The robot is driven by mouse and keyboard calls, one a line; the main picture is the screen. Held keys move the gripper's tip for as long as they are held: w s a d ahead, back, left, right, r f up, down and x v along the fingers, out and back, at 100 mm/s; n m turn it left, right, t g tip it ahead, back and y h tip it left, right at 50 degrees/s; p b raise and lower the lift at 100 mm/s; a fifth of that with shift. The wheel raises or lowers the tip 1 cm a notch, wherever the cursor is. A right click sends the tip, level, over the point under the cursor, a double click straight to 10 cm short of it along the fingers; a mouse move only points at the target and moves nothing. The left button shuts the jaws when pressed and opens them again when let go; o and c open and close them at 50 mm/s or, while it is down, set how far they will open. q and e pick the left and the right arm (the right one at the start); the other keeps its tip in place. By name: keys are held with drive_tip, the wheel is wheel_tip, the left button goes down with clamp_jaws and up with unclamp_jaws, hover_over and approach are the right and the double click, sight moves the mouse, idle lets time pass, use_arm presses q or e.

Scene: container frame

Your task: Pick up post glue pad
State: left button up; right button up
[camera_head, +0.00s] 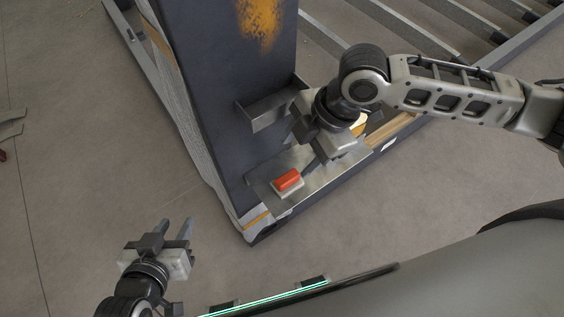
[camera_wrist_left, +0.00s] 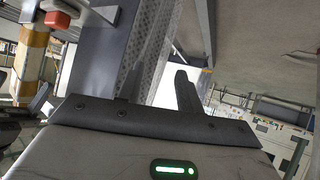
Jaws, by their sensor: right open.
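A small red-orange block on a pale base (camera_head: 288,184), which may be the glue pad, sits on the metal plate (camera_head: 316,175) at the foot of a dark upright post (camera_head: 225,90). A red block with a pale underside (camera_wrist_left: 57,19), probably the same one, shows at the upper left of the left wrist view. My right gripper (camera_head: 308,146) is open just above and right of the block, apart from it. My left gripper (camera_head: 174,230) is open and empty, low and left of the post; its fingers also show in the left wrist view (camera_wrist_left: 160,88).
A metal bracket (camera_head: 268,108) juts from the post above the plate. A yellow object (camera_head: 358,125) is partly hidden behind my right wrist. A frame with several bars (camera_head: 445,25) lies at the upper right. The grey floor (camera_head: 90,150) left of the post is mostly clear.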

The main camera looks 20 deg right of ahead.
sight(289, 178)
drive_tip(key=shift+n+h, duration=0.3)
drive_tip(key=shift+h, duration=0.1)
drive_tip(key=x, duration=0.5)
drive_tip(key=d+b+x, duration=0.1)
drive_tip(key=x, duration=0.3)
drive_tip(key=d+b+x, duration=0.1)
drive_tip(key=x, duration=0.4)
drive_tip(key=shift+w+d+f, duration=0.2)
drive_tip(key=shift+w+f, duration=0.05)
drive_tip(key=shift+f, duration=0.35)
drive_tip(key=c, duration=0.8)
